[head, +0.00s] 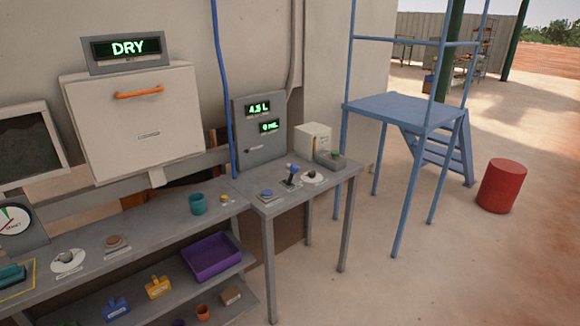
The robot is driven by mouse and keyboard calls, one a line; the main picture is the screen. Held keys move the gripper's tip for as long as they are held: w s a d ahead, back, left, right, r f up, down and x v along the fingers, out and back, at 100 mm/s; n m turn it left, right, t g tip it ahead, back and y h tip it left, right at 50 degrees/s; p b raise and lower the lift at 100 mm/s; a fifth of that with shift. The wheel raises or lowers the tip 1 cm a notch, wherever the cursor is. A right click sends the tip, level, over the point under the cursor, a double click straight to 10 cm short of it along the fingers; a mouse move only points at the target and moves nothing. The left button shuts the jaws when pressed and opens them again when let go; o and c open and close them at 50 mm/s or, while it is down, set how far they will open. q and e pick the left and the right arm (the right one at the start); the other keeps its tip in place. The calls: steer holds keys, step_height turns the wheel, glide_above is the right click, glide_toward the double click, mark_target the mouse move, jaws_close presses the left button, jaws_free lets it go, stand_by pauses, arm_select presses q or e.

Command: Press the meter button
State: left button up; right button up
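A grey meter panel (258,135) stands against the wall behind the right-hand table, with two green displays that seem to read 4.5 L and 0 ML. A brown-topped button (113,241) and a white round control (68,260) are on the left bench. The labels are too small to read, so I cannot tell which is the meter button. Neither gripper is in view.
A teal cup (198,204) stands on the left bench (160,222). A purple tray (211,257) is on the shelf below. A white box (312,138) stands at the table's back. A blue platform (405,108) and a red barrel (500,186) stand right; the floor before them is clear.

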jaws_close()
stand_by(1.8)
